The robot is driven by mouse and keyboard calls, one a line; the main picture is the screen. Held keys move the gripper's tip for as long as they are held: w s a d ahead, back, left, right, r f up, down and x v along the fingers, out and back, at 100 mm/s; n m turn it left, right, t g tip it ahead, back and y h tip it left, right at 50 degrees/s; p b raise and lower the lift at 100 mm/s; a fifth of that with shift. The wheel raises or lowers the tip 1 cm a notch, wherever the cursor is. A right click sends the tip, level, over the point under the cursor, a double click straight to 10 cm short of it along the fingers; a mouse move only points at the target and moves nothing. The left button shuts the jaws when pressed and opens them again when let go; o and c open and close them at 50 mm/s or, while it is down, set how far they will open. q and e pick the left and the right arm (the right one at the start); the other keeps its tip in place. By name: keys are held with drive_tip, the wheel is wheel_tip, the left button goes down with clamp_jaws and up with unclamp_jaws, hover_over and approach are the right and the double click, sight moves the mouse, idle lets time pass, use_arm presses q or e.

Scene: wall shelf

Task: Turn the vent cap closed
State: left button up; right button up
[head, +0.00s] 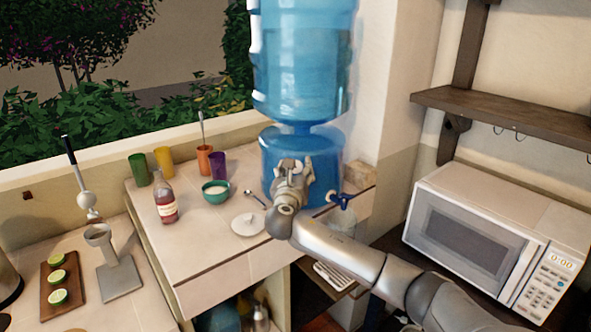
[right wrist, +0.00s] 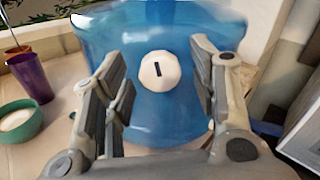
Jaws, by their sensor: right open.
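The vent cap (right wrist: 160,71) is a white, faceted round knob with a dark, nearly upright slot. It sits on the blue water dispenser (right wrist: 182,120), which also stands on the counter in the head view (head: 291,150). My right gripper (head: 293,166) is in front of the dispenser's lower part and hides the cap in the head view. In the right wrist view, the right gripper (right wrist: 157,60) is open, with one finger on each side of the cap and gaps between. My left gripper is not in view.
A dark blue tap (head: 342,199) is right of the gripper. A green bowl (head: 215,194), a saucer (head: 248,224), a red bottle (head: 166,203) and several cups stand to the left. A white microwave (head: 480,240) is at right, below a wooden shelf (head: 510,112).

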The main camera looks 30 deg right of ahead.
drive_tip(key=c, duration=1)
drive_tip(key=shift+c, duration=0.2)
